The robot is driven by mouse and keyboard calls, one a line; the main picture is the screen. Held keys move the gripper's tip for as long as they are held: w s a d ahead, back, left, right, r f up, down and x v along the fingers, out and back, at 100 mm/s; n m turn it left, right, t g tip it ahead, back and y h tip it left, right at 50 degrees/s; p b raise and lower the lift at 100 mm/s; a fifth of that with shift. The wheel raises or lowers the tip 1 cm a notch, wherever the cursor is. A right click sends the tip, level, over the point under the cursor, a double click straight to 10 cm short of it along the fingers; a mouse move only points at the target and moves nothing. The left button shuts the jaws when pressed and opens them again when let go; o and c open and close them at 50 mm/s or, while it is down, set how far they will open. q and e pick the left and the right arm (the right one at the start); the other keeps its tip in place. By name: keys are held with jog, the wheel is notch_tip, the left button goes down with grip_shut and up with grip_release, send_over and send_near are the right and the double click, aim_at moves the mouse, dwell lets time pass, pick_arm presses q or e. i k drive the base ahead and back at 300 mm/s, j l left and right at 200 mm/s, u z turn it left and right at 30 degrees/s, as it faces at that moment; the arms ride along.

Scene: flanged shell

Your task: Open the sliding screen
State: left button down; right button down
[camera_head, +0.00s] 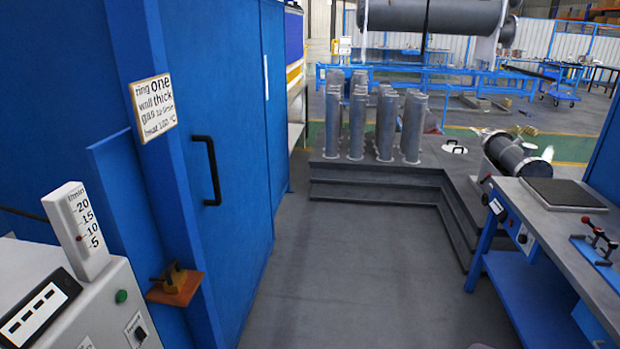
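A tall blue panel (235,150) with a black bar handle (211,170) stands on the left; it appears to be the sliding screen. The handle is upright, and nothing is touching it. A second blue panel with a thin pale vertical strip (266,77) adjoins its far side. I cannot tell whether there is a gap between the panels. A sign with printed text (153,107) is fixed on the blue post left of the handle. Neither of my grippers is in view.
A grey control box (75,310) with a gauge stands at the near left, beside a small orange-brown shelf (176,287). Grey floor (370,260) is clear ahead. A stepped platform (375,180) with several grey cylinders lies beyond; a blue-framed workbench (550,215) is at right.

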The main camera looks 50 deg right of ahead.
aim_at(214, 52)
jog(key=z, duration=1.1)
